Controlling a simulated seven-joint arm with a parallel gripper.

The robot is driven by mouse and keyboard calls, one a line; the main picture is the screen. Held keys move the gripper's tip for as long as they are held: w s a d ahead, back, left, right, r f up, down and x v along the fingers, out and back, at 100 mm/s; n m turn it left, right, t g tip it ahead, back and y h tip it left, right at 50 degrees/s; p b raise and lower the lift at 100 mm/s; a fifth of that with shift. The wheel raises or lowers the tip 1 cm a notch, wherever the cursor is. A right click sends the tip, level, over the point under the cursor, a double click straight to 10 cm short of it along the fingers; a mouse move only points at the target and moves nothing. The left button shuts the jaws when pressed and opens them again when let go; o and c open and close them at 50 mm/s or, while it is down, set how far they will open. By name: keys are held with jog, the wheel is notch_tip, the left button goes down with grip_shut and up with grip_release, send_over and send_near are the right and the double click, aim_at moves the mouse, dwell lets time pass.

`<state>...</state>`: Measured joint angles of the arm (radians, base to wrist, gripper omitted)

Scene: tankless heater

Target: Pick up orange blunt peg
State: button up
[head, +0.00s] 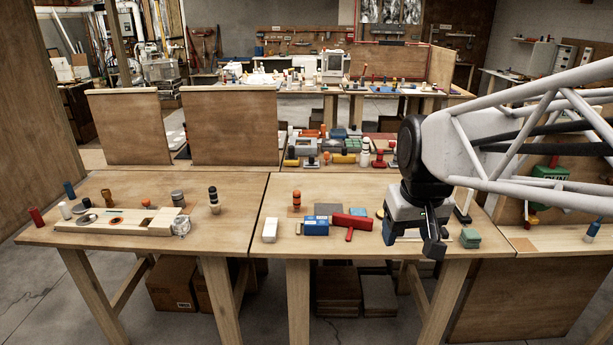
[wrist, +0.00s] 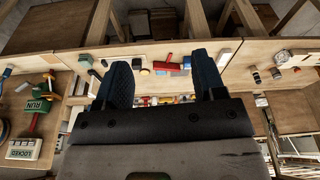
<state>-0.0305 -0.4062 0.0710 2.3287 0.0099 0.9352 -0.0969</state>
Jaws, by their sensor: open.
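An orange peg with dark bands (head: 296,200) stands upright on the front middle table in the head view, left of the blue box. It is the clearest orange peg there; I cannot tell for sure that it is the blunt one. I cannot make it out in the wrist view. My gripper (head: 433,247) hangs over the right part of this table, well to the right of the peg. In the wrist view my gripper (wrist: 161,62) has its two dark fingers wide apart with nothing between them.
A blue box (head: 315,227), a red hammer-shaped piece (head: 352,221) and a white block (head: 270,230) lie near the peg. A green block (head: 470,238) is right of my gripper. A wooden board (head: 120,222) with several pieces lies on the left table. The front table edge is mostly clear.

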jog(key=w+a+n, duration=0.1)
jog(key=w+a, duration=0.1)
jog(key=w, duration=0.7)
jog(key=w+a+n, duration=0.1)
jog(key=w+a, duration=0.1)
jog(key=w, duration=0.6)
jog(key=n+g+y, duration=0.1)
jog(key=n, duration=0.5)
send_over(297, 191)
jog(key=d, duration=0.1)
jog(key=f, duration=2.2)
jog(key=shift+s+f, duration=0.35)
jog(key=shift+f, duration=0.05)
jog(key=shift+w+a+f, duration=0.1)
jog(key=shift+w+f, duration=0.05)
jog(key=shift+f, duration=0.1)
jog(key=shift+f, duration=0.1)
jog(key=shift+w+a+f, duration=0.1)
jog(key=shift+f, duration=1.05)
jog(key=shift+f, duration=0.1)
jog(key=shift+w+a+f, duration=0.1)
jog(key=shift+a+f, duration=0.1)
jog(key=shift+f, duration=1.05)
jog(key=shift+w+a+f, duration=0.1)
jog(key=shift+a+f, duration=0.05)
jog(key=shift+f, duration=1.1)
